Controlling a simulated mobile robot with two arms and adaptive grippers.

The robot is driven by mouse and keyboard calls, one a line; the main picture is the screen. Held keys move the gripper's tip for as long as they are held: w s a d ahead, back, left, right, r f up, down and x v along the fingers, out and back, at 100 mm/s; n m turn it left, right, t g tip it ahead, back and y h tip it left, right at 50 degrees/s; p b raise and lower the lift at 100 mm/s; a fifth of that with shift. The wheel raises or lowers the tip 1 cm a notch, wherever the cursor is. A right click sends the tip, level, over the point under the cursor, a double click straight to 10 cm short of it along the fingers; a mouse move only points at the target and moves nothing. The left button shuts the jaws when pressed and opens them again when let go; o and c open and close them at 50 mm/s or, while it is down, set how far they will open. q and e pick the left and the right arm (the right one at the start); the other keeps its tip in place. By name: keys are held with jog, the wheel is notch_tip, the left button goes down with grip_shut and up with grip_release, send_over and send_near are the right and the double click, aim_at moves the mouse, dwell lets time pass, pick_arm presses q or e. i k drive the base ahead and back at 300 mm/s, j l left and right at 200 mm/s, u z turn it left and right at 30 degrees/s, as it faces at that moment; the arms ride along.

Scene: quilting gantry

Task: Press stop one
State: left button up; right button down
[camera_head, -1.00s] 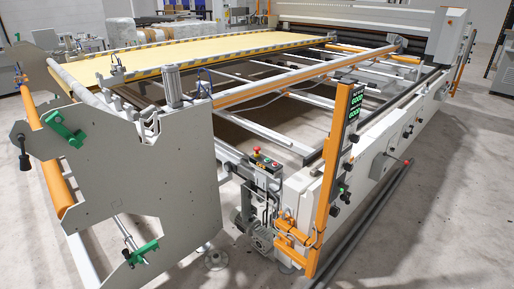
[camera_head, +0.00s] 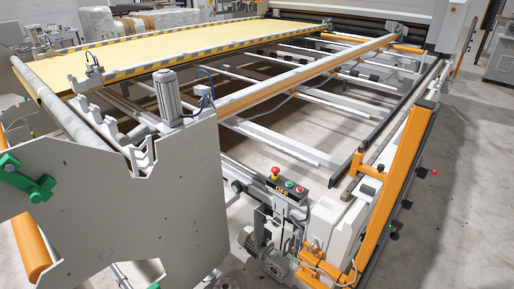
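A red mushroom-shaped stop button (camera_head: 275,172) stands on the left end of a small dark control box (camera_head: 283,184). The box sits at the near end of the machine frame, between the big grey side plate and the orange post. Smaller green and red buttons show on the same box to the right of the stop button. Its label is too small to read. Neither of my grippers is in view, and nothing touches the button.
The large grey side plate (camera_head: 130,200) fills the near left. An orange post (camera_head: 398,185) leans across the right. A motor with brackets (camera_head: 275,240) sits below the box. Open grey floor (camera_head: 455,230) lies on the right.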

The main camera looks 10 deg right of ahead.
aim_at(275, 169)
jog(key=i+j, duration=0.25)
jog(key=i, duration=0.15)
jog(key=i+j, duration=0.3)
jog(key=i, duration=0.15)
jog(key=i+j+u, duration=0.1)
jog(key=i+j, duration=0.15)
jog(key=i, duration=0.15)
